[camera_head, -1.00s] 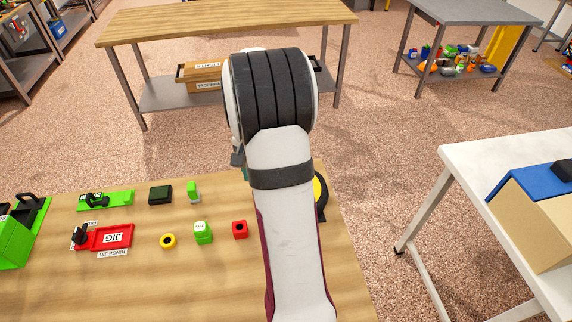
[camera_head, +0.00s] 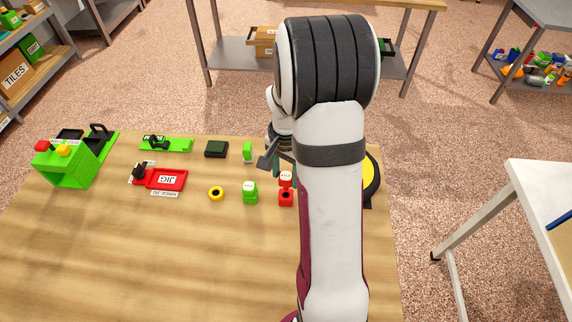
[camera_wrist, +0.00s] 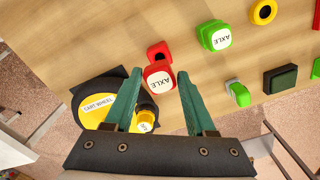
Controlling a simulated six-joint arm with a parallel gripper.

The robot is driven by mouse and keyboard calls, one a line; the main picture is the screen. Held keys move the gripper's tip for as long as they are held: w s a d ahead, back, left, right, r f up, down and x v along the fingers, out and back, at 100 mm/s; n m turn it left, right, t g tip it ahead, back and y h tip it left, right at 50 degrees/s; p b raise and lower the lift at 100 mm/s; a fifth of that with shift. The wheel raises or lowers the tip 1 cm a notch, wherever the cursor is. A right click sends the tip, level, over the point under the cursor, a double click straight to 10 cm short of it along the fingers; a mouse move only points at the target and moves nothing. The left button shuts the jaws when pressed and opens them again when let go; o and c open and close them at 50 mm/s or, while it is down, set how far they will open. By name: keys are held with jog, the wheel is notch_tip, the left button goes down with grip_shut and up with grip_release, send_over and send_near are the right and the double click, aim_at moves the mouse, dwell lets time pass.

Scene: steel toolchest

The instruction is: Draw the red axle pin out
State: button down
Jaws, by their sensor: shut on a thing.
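The red axle pin (camera_wrist: 158,79), with a white AXLE label on its head, sits between the fingertips of my gripper (camera_wrist: 160,73). The gripper is shut on it. In the head view the pin (camera_head: 286,182) shows just left of my arm, above and behind a red block (camera_head: 286,199). The block's dark hole is visible in front of the pin. The red block (camera_wrist: 157,49) also shows just beyond the pin in the wrist view. My arm hides most of the gripper in the head view.
A green axle pin (camera_head: 250,186) stands left of the red block, with a yellow ring (camera_head: 216,193) further left. A yellow-faced cart wheel (camera_wrist: 95,105) lies close by my left finger. A red jig (camera_head: 167,180) lies further left. The front tabletop is clear.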

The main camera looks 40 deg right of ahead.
aim_at(286, 189)
jog(key=shift+f, duration=0.75)
jog(key=shift+f, duration=2)
dwell(0.4)
jog(key=shift+c, duration=0.8)
grip_release()
notch_tip(286, 189, up, 16)
jog(key=shift+f, duration=0.15)
